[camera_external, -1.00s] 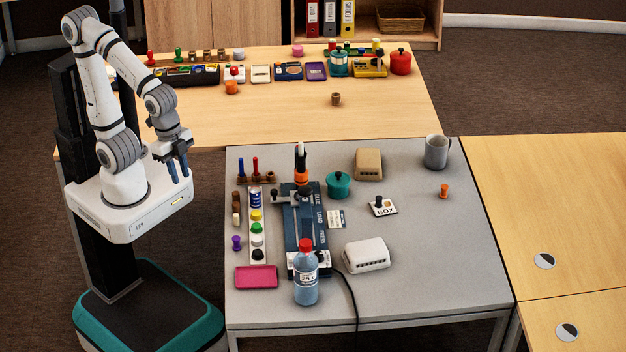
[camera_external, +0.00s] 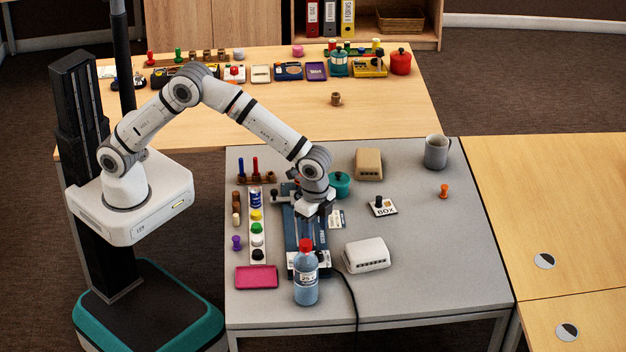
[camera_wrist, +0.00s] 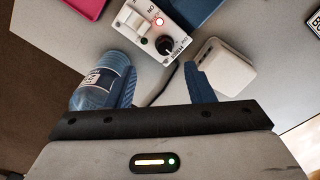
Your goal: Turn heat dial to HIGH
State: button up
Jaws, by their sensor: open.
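The heat dial (camera_wrist: 166,44) is a small black knob on the white control panel (camera_wrist: 150,50) of a blue press, at the top centre of the wrist view. A light pointer mark shows on it, but its exact setting is hard to read. A rocker switch (camera_wrist: 130,17) and a lit red lamp (camera_wrist: 158,21) are beside it. In the external view the press (camera_external: 292,225) stands on the grey table, its front panel partly hidden by a bottle. My gripper (camera_external: 318,212) is over the press. Its blue fingers (camera_wrist: 162,72) are apart and empty, short of the dial.
A blue bottle with a red cap (camera_external: 306,278) stands right by the panel and shows left of my fingers (camera_wrist: 100,82). A white box (camera_external: 366,255) and a black cable (camera_external: 348,292) are to the right. A pink tray (camera_external: 257,276) lies left.

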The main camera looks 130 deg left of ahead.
aim_at(318, 253)
jog(key=shift+w+a+f, duration=0.25)
jog(key=shift+a+f, duration=0.15)
jog(key=shift+f, duration=0.35)
notch_tip(318, 253, down, 7)
jog(key=shift+f, duration=0.15)
jog(key=shift+c, duration=0.6)
jog(key=c, duration=0.9)
jog(key=shift+o, duration=0.2)
